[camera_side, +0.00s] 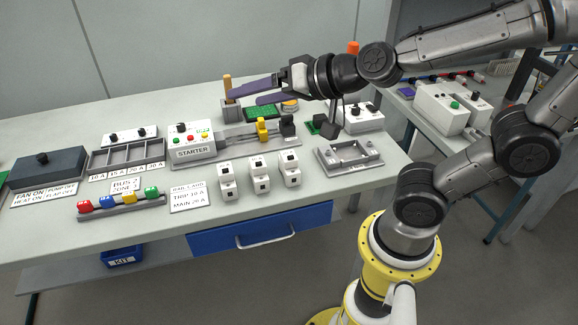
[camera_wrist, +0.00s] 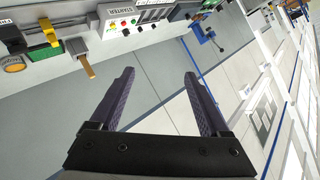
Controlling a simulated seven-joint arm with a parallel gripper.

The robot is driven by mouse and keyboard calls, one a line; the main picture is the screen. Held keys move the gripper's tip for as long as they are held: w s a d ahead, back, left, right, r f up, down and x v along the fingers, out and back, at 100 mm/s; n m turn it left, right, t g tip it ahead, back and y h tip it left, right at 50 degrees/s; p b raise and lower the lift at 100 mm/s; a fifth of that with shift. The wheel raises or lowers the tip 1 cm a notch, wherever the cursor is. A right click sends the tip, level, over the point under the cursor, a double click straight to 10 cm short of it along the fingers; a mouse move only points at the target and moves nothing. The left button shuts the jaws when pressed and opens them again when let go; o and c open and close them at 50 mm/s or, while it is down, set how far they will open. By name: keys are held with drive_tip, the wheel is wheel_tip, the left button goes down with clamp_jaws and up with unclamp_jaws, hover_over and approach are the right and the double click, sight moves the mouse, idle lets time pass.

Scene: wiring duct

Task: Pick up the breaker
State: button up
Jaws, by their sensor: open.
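Three white breakers stand in a row near the front edge of the table in the side view: a left one (camera_side: 227,181), a middle one (camera_side: 259,175) and a right one (camera_side: 289,169). Each has dark square marks on its face. My gripper (camera_side: 258,94) is raised above the back of the table, behind the breakers and apart from them. Its two long purple fingers point left. In the wrist view, my gripper (camera_wrist: 158,90) has its fingers spread with nothing between them. I cannot make out the breakers in that view.
A white STARTER box (camera_side: 190,143) with a rail stands behind the breakers. A grey block with a wooden peg (camera_side: 228,88) is close to my fingertips. A metal fixture (camera_side: 347,156) lies to the right of the breakers. Label cards (camera_side: 188,196) lie to their left.

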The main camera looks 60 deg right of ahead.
wheel_tip(320, 180, down, 4)
drive_tip(key=w+d+f+m+h, duration=0.1)
drive_tip(key=w+d+m+h, duration=0.1)
drive_tip(key=w+m+h, duration=0.15)
drive_tip(key=n+g+h, duration=0.1)
drive_tip(key=g+h, duration=0.2)
drive_tip(key=h, duration=0.4)
approach(286, 155)
drive_tip(key=shift+s+f+x, duration=0.15)
drive_tip(key=shift+f+x, duration=0.05)
drive_tip(key=shift+x, duration=2)
drive_tip(key=shift+s+f+x, duration=0.1)
drive_tip(key=shift+f+x, duration=0.1)
drive_tip(key=shift+x, duration=1.95)
drive_tip(key=shift+s+f+x, duration=0.15)
drive_tip(key=shift+f+x, duration=0.05)
drive_tip(key=shift+x, duration=2)
drive_tip(key=shift+d, duration=0.1)
clamp_jaws()
